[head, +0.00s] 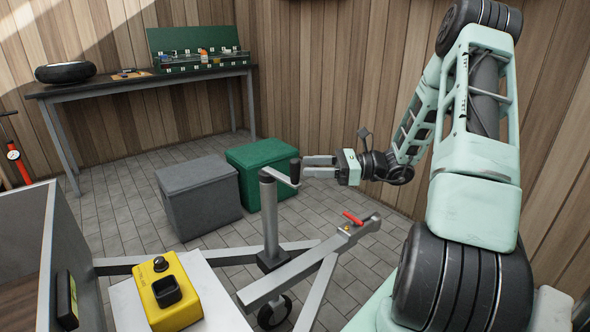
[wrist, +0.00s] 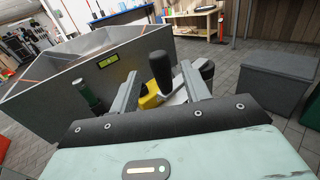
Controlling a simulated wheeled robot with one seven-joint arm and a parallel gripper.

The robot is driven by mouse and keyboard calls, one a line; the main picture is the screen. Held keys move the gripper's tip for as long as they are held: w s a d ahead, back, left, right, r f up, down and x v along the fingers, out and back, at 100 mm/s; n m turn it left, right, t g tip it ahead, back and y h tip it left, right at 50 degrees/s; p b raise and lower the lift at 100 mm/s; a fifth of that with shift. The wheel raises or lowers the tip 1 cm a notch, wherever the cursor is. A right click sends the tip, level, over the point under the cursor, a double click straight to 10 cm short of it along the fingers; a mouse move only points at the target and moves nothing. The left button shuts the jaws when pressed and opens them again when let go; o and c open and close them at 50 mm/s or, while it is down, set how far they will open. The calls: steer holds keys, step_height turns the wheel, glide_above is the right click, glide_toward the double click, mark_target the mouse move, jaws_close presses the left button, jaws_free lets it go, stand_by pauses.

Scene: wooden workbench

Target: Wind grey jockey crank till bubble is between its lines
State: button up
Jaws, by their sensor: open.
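The grey jockey crank (head: 279,176) sits on top of the upright jockey post (head: 270,220), with a dark upright handle (head: 295,171) at its end. My gripper (head: 306,166) is open at the right of this handle, fingers pointing at it. In the wrist view the dark handle (wrist: 161,70) shows between my two open fingers (wrist: 160,75); I cannot tell whether either finger touches it. The yellow-green level (wrist: 108,61) is on the grey trailer wall. In the head view the level (head: 73,296) is seen nearly edge-on. Its bubble is too small to read.
A yellow box (head: 172,295) with a dark socket stands at the front left. The trailer frame has a red lever (head: 352,218). Grey (head: 197,195) and green (head: 262,170) bins stand behind the post. A workbench (head: 140,85) is along the back wall.

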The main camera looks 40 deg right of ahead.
mark_target(295, 183)
steer(key=shift+b+x, duration=0.3)
steer(key=shift+x, duration=2.15)
jaws_close()
